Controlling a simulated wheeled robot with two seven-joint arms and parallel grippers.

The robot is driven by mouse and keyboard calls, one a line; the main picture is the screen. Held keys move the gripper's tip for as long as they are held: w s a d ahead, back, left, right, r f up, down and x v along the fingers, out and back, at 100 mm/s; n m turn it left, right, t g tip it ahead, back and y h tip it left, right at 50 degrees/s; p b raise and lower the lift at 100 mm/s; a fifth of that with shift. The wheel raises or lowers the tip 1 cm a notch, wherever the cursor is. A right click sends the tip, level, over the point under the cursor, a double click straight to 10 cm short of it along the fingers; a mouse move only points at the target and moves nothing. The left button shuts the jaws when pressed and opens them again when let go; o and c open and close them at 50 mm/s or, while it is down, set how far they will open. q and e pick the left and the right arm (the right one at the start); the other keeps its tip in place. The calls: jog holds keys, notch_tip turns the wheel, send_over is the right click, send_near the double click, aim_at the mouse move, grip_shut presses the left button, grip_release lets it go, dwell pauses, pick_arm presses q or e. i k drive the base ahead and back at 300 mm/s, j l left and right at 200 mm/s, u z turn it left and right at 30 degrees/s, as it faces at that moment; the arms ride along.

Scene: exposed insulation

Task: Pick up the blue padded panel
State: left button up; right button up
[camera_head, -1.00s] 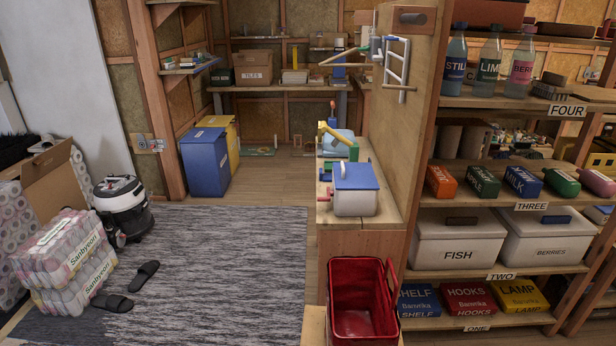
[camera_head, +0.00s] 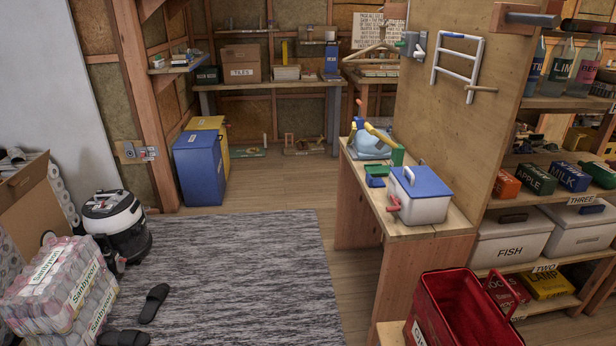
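No blue thing in view is clearly a padded panel. A small upright blue slab (camera_head: 332,58) stands at the back on the right end of the workbench, too small to tell whether it is padded. A large blue box (camera_head: 200,168) stands on the floor left of centre, beside a yellow one. Neither of my grippers shows in the head view.
The wooden workbench (camera_head: 288,84) carries a tiles carton (camera_head: 240,64). A wooden counter (camera_head: 428,232) with a blue-lidded white box (camera_head: 420,194) stands right of centre, a red basket (camera_head: 462,308) in front. A vacuum cleaner (camera_head: 118,222) and wrapped packs (camera_head: 62,285) stand left. The grey rug (camera_head: 235,270) is mostly clear.

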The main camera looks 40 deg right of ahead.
aim_at(375, 183)
jog(key=i+j+z, duration=0.1)
jog(key=i, duration=0.45)
jog(key=i+j+z, duration=0.1)
jog(key=i+j, duration=0.15)
jog(key=i, duration=0.25)
